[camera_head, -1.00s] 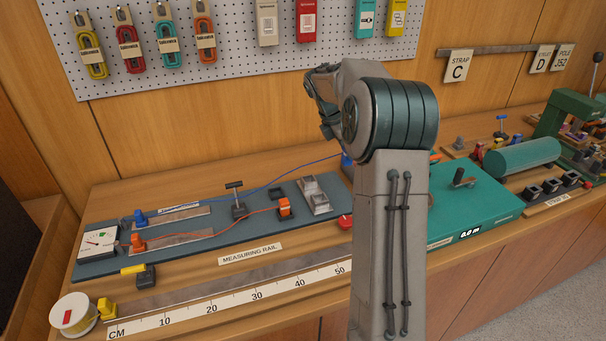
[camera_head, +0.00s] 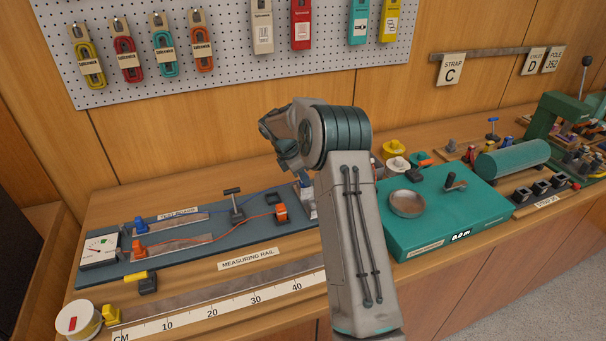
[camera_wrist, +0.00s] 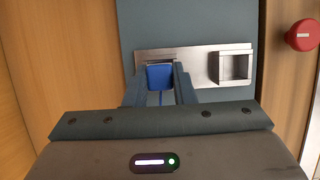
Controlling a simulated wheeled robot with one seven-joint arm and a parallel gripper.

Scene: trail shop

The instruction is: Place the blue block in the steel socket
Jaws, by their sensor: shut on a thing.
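My gripper (camera_wrist: 159,80) is shut on the blue block (camera_wrist: 159,76), with one dark finger on each side of it. The block is at the left end of a steel plate (camera_wrist: 194,53), over or in a square steel socket (camera_wrist: 158,62) there. I cannot tell how deep it sits. The right socket (camera_wrist: 233,67) on the same plate is empty. In the head view, my arm hides most of my gripper and the block, and the plate (camera_head: 312,211) is partly covered.
A red knob (camera_wrist: 301,35) is right of the plate. A teal scale (camera_head: 450,215) with a metal pan (camera_head: 407,203) stands to the right.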

